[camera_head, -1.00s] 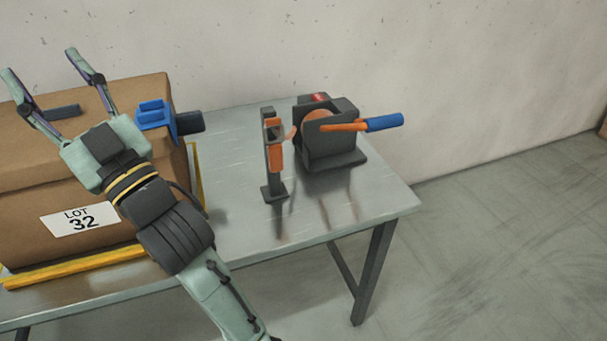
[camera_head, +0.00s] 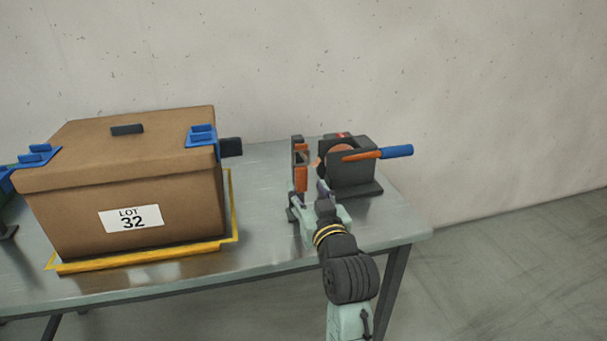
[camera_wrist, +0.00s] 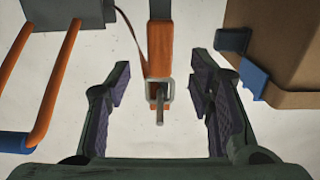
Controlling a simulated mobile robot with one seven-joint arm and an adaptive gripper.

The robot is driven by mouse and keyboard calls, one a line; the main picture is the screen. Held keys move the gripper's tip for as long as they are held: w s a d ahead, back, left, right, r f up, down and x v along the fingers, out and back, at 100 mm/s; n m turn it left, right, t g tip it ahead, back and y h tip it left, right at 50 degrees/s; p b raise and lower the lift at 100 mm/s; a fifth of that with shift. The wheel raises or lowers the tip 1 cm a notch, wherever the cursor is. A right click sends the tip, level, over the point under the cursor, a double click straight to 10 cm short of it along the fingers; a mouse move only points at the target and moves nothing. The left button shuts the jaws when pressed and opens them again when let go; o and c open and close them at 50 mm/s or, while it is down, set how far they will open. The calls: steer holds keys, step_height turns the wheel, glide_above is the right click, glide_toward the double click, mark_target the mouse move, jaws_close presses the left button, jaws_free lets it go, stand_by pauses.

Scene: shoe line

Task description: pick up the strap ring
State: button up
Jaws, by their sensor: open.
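The strap ring (camera_wrist: 149,91) is a small pale metal rectangular loop in the wrist view. It sits at the near end of an orange block (camera_wrist: 160,40), around or against a grey pin (camera_wrist: 160,112). A thin brown strap (camera_wrist: 130,32) runs from the dark machine toward the ring. My gripper (camera_wrist: 161,100) is open, one finger on each side of the ring, and neither appears to touch it. In the head view my gripper (camera_head: 308,188) is in front of the post with orange pieces (camera_head: 300,177). The ring cannot be made out there.
The dark reel machine (camera_head: 350,168) with an orange and blue handle (camera_head: 394,151) stands close on the right. A brown lidded box (camera_head: 180,205) with blue corner pieces stands at the left inside a yellow border. The metal table (camera_head: 270,235) between is clear.

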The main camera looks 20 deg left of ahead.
mark_target(302, 177)
steer(key=x, duration=0.2)
steer(key=p+x, duration=0.1)
steer(key=x, duration=0.1)
steer(key=p+x, duration=0.1)
steer(key=shift+w+a+r, duration=0.25)
steer(key=shift+w+r, duration=0.05)
steer(key=shift+w+a+f, duration=0.1)
steer(key=shift+w+a, duration=0.05)
steer(key=shift+w, duration=0.1)
steer(key=shift+c, duration=0.3)
jaws_close()
